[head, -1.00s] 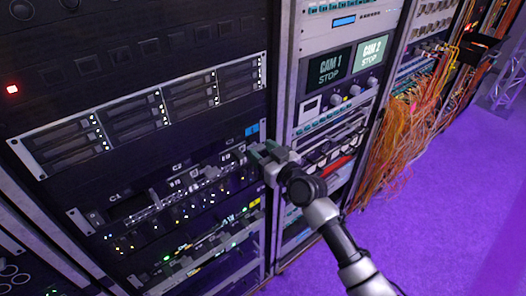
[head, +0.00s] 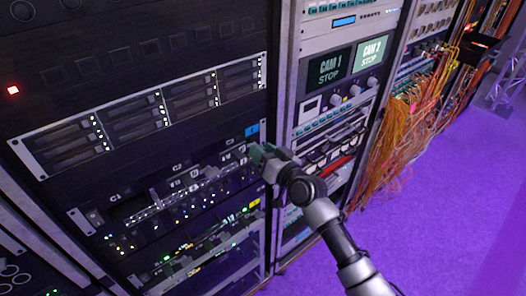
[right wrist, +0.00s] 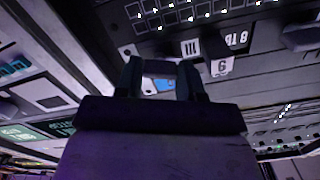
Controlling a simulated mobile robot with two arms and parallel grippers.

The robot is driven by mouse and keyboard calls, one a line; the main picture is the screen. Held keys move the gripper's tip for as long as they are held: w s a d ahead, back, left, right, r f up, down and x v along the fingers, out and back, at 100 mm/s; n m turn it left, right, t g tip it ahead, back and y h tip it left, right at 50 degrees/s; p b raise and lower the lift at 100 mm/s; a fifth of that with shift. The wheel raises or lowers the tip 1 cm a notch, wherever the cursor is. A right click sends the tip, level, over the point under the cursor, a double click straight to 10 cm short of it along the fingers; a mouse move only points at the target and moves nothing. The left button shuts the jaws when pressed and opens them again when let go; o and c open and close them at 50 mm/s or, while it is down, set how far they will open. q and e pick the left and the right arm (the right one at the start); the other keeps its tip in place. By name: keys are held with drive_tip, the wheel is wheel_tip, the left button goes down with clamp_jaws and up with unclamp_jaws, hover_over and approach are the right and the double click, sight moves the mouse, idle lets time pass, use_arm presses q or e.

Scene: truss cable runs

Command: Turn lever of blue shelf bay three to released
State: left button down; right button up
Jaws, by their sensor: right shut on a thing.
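The shelf with the blue tag (head: 252,129) runs across the dark rack, with a row of small levers and marked bays (head: 185,182). My right gripper (head: 256,153) is at the right end of this row, just below the blue tag. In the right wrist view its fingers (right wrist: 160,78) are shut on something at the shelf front. My gripper hides most of what it holds, so the lever and its position cannot be made out. A white and blue patch (right wrist: 159,85) shows between the fingers. My left gripper is not in view.
A drive unit (head: 140,112) sits above the shelf. A lower shelf with a yellow tag (head: 254,203) is below. The neighbouring rack with two screens (head: 350,62) and hanging orange cables (head: 400,150) stand to the right. The purple floor (head: 450,220) is clear.

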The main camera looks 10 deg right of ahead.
drive_tip(key=shift+m+p, duration=1.1)
drive_tip(key=shift+m, duration=5.7)
drive_tip(key=o, duration=0.9)
drive_tip(key=b+v, duration=0.2)
drive_tip(key=v, duration=0.9)
